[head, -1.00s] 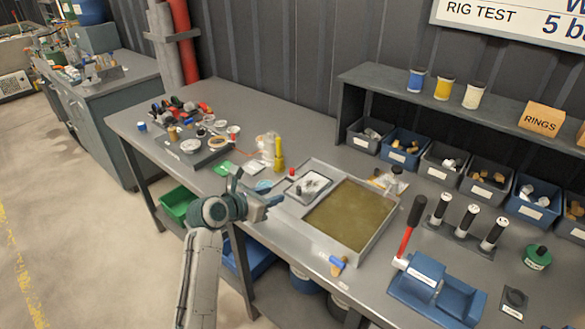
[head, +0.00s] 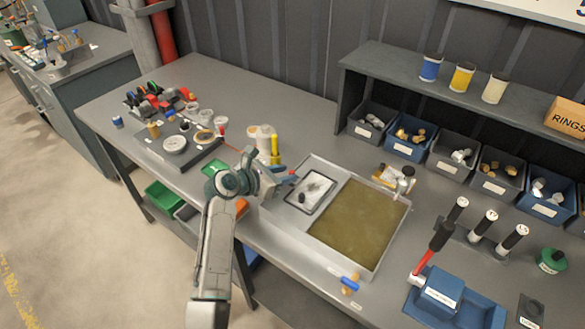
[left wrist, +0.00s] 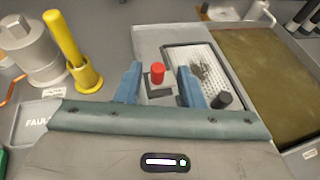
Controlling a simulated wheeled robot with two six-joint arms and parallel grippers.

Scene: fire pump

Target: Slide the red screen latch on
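The red screen latch (left wrist: 157,72) is a small upright red knob on a dark bracket at the edge of the tray, beside the screen. The screen (left wrist: 200,65) is a pale mesh panel in a black frame with dark debris on it; it also shows in the head view (head: 311,191). My left gripper (left wrist: 160,82) is open, its two blue fingers apart. In the left wrist view the red knob appears in the gap between the fingertips; I cannot tell whether either finger touches it. In the head view the gripper (head: 287,176) is at the tray's left edge. My right gripper is not in view.
The metal tray (head: 375,258) holds murky brown liquid right of the screen. A black knob (left wrist: 222,99) stands by the right finger. A yellow cylinder (head: 275,148) stands behind the gripper. A blue-handled part (head: 350,284) lies at the bench's front.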

